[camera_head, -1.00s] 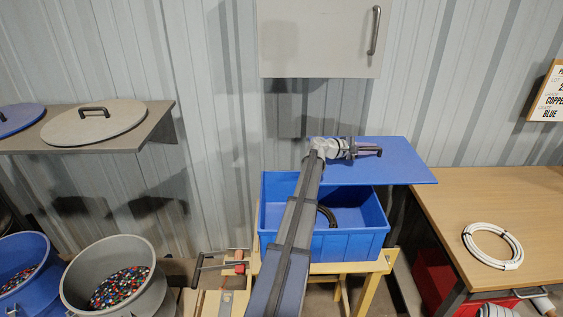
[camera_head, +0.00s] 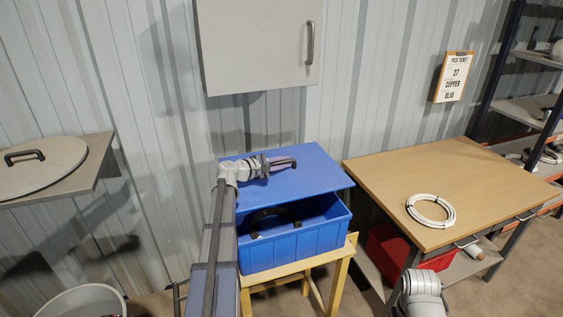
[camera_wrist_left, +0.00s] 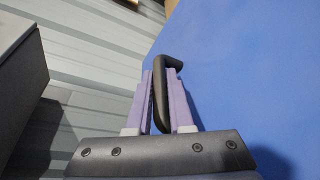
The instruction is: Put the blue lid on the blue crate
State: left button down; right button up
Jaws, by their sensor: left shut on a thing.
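The blue lid (camera_head: 318,172) is a flat rectangular panel with a dark handle (camera_head: 283,163). My left gripper (camera_head: 279,164) is shut on that handle; the left wrist view shows the fingers (camera_wrist_left: 160,100) on either side of it and the lid's blue surface (camera_wrist_left: 240,70) to the right. The lid is over the back part of the blue crate (camera_head: 300,246), leaving the front part open. Whether lid and rim touch, I cannot tell. A dark cable coil (camera_head: 268,218) lies in the crate. My right gripper is not in view, though part of my right arm shows at the bottom right.
The crate stands on a yellow wooden stand (camera_head: 340,272). A wooden table (camera_head: 400,180) with a white cable coil (camera_head: 430,211) is on the right. A grey cabinet (camera_head: 255,50) hangs above. A grey lid (camera_head: 35,165) lies on a left shelf (camera_head: 100,165).

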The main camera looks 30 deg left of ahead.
aim_at(283, 178)
pick_arm(q)
jog(key=s+d, duration=0.1)
jog(key=s+r, duration=0.1)
jog(key=s, duration=0.1)
jog(key=s+d, duration=0.1)
jog(key=shift+s+d+r+p, duration=0.2)
jog(key=shift+d+r+p, duration=0.1)
jog(key=shift+r+p, duration=0.1)
jog(key=shift+w+a+f, duration=0.1)
jog(key=shift+w+f, duration=0.05)
jog(key=shift+f, duration=0.05)
notch_tip(283, 178, down, 10)
jog(key=b, duration=1)
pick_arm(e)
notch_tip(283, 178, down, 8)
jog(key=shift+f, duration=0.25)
pick_arm(q)
jog(key=shift+r, duration=0.1)
jog(key=c, duration=0.7)
grip_release()
jog(key=p+v, duration=0.1)
jog(key=v, duration=0.7)
jog(key=shift+p, duration=0.3)
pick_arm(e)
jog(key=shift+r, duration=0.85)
